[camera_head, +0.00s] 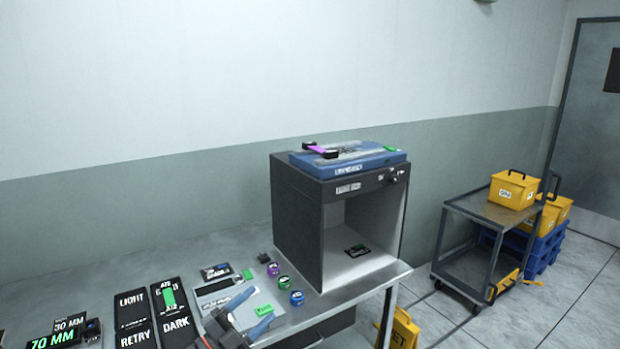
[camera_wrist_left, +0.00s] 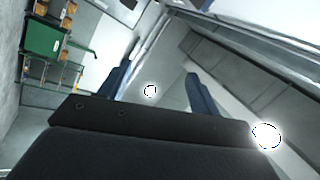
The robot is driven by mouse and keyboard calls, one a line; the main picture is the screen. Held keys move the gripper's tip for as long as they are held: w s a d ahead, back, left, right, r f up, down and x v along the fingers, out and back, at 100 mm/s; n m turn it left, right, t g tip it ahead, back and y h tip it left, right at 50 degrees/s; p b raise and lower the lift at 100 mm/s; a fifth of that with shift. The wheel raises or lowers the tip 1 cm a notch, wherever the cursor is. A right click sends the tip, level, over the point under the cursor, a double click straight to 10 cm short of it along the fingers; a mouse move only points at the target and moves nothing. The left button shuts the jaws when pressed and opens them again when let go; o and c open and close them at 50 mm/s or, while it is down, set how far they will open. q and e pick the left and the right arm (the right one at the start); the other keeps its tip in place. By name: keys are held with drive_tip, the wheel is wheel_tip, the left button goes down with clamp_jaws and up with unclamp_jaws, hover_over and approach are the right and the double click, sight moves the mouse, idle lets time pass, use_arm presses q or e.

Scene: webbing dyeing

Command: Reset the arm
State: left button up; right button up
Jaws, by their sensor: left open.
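My left gripper (camera_head: 254,309) is at the bottom edge of the head view, over the front of the bench, with its two blue fingers apart. In the left wrist view, the same gripper (camera_wrist_left: 160,72) has its fingers spread with nothing between them. Its camera looks across the room, tilted. My right gripper is not in view.
A dark open-front cabinet (camera_head: 297,222) stands on the grey bench (camera_head: 215,250), with a blue case (camera_head: 350,162) on top. Small coloured round pieces (camera_head: 285,282) and label panels (camera_head: 132,312) lie near the gripper.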

use_arm(q)
drive_tip(key=s+a+f+n+t+y, duration=0.1)
drive_tip(key=s+a+f+n+y, duration=0.35)
drive_tip(key=f+n+y, duration=0.35)
drive_tip(key=s+a+f+n+y, duration=0.3)
drive_tip(key=a+f+n+y, duration=0.3)
drive_tip(key=n+y, duration=0.35)
drive_tip(key=s+f+n+g+h, duration=0.1)
drive_tip(key=s+f+g, duration=0.35)
drive_tip(key=s, duration=0.35)
drive_tip(key=s+d+f+n+g, duration=0.1)
drive_tip(key=s+f+g, duration=0.35)
drive_tip(key=s, duration=0.35)
drive_tip(key=s+f+n+g+h, duration=0.1)
drive_tip(key=s+f+g, duration=0.2)
drive_tip(key=s+f, duration=0.35)
wheel_tip(320, 180, down, 19)
drive_tip(key=d+g, duration=0.1)
drive_tip(key=d, duration=0.1)
drive_tip(key=s+f, duration=0.3)
drive_tip(key=f, duration=0.8)
drive_tip(key=s+d+f+g, duration=0.1)
drive_tip(key=s+f, duration=0.3)
drive_tip(key=f, duration=0.8)
drive_tip(key=shift+f, duration=0.2)
drive_tip(key=shift+m, duration=0.25)
